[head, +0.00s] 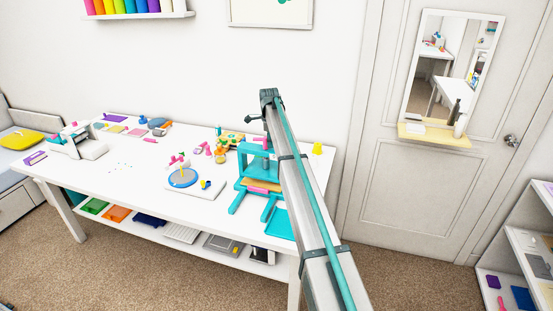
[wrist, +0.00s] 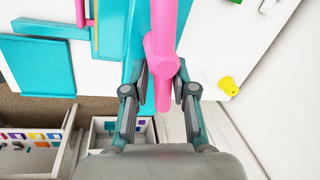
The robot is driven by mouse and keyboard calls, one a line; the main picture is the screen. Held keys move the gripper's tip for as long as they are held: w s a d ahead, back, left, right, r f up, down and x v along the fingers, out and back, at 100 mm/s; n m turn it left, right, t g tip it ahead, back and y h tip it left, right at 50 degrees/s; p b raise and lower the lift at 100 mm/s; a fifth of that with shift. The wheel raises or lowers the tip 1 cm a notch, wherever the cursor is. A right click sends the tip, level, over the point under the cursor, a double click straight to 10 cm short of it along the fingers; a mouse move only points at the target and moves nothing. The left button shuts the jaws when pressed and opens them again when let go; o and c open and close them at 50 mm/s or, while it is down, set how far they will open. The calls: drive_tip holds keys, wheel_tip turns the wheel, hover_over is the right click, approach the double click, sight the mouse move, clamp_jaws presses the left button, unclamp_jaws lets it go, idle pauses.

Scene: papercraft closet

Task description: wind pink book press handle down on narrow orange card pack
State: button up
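The teal book press (head: 243,163) stands at the right end of the white table. An orange slab (head: 266,184), seemingly the card pack, lies low in its frame with a pink piece at its front edge. In the wrist view a thin orange strip (wrist: 95,32) shows beside teal parts. The pink press handle (wrist: 161,45) runs down from the top of the wrist view and ends between the fingers of my gripper (wrist: 162,75). The fingers stand apart on either side of it, and their tips are partly hidden. I cannot tell whether they touch it. My arm hides the press's right side in the head view.
A white board with a blue disc (head: 183,177) and several small toys lie left of the press. A wall is close behind.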

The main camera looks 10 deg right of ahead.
drive_tip(key=shift+w+r, duration=0.1)
drive_tip(key=shift+r+p, duration=1.15)
drive_tip(key=shift+r, duration=1.8)
drive_tip(key=o, duration=0.4)
drive_tip(key=shift+r, duration=0.15)
drive_tip(key=r+p, duration=0.1)
drive_tip(key=r, duration=0.1)
drive_tip(key=s+r+p, duration=0.1)
drive_tip(key=r, duration=0.2)
drive_tip(key=shift+r, duration=0.3)
